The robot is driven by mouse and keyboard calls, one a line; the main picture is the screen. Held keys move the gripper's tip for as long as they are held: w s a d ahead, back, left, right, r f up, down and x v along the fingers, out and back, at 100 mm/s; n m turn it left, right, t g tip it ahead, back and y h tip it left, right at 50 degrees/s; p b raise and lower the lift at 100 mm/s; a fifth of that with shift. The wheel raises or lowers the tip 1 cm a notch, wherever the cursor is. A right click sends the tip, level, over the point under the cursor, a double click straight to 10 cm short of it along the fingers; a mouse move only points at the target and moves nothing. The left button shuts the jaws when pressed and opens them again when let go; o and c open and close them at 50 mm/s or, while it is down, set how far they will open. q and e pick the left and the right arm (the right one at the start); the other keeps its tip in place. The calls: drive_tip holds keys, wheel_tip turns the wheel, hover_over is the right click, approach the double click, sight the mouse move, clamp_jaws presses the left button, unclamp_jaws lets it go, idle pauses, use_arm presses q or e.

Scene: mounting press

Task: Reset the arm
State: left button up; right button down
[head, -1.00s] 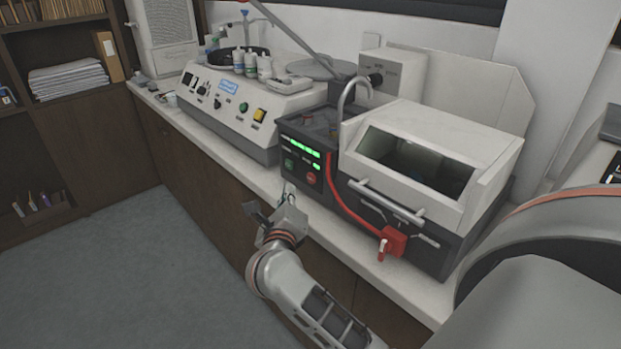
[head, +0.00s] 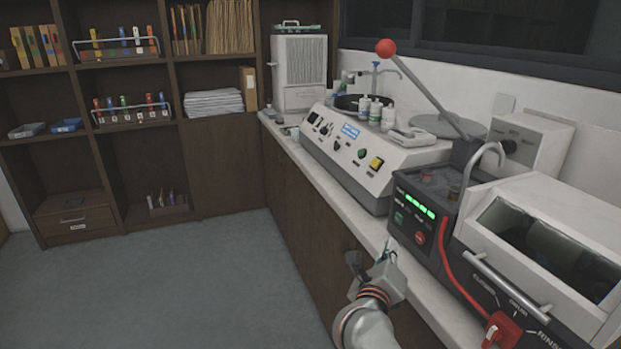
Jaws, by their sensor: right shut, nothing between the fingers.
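My right gripper (head: 387,252) is in the lower right of the head view, in front of the counter edge and just left of the dark control unit. It is shut and holds nothing. My right arm rises from the bottom edge behind it. The mounting press (head: 422,197) has a dark front with a green lit display and a red button, and a long lever with a red ball knob (head: 386,47) leans up to the left. My left gripper is out of view.
A white cabinet machine (head: 550,250) with a window and bar handle stands at right, with a red handle (head: 502,331) low on its front. A grinder-polisher (head: 352,160) with bottles sits farther back on the counter (head: 296,150). Shelves (head: 70,180) line the left. The floor (head: 190,290) is clear.

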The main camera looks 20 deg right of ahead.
drive_tip(key=s+a+r+n+t+y, duration=0.2)
drive_tip(key=s+a+n+t, duration=0.2)
drive_tip(key=n+t, duration=0.5)
drive_tip(key=s+a+f+n+g+y, duration=0.15)
drive_tip(key=a+f+n+y, duration=0.3)
drive_tip(key=n, duration=0.45)
drive_tip(key=s+a+f+n+y, duration=0.35)
drive_tip(key=a+n+y, duration=0.25)
drive_tip(key=n, duration=0.3)
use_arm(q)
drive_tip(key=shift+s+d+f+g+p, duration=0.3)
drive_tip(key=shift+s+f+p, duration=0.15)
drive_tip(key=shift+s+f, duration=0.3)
use_arm(e)
drive_tip(key=s+f+n+g, duration=0.5)
drive_tip(key=s+f, duration=0.3)
drive_tip(key=f, duration=0.4)
drive_tip(key=s+f+n+g+y, duration=0.1)
drive_tip(key=s+f+n+g, duration=0.4)
drive_tip(key=f, duration=0.8)
drive_tip(key=s+n, duration=0.1)
drive_tip(key=s, duration=0.1)
drive_tip(key=shift+s+a+f+n, duration=0.2)
drive_tip(key=shift+s+a+n, duration=0.05)
drive_tip(key=shift+s+n, duration=0.1)
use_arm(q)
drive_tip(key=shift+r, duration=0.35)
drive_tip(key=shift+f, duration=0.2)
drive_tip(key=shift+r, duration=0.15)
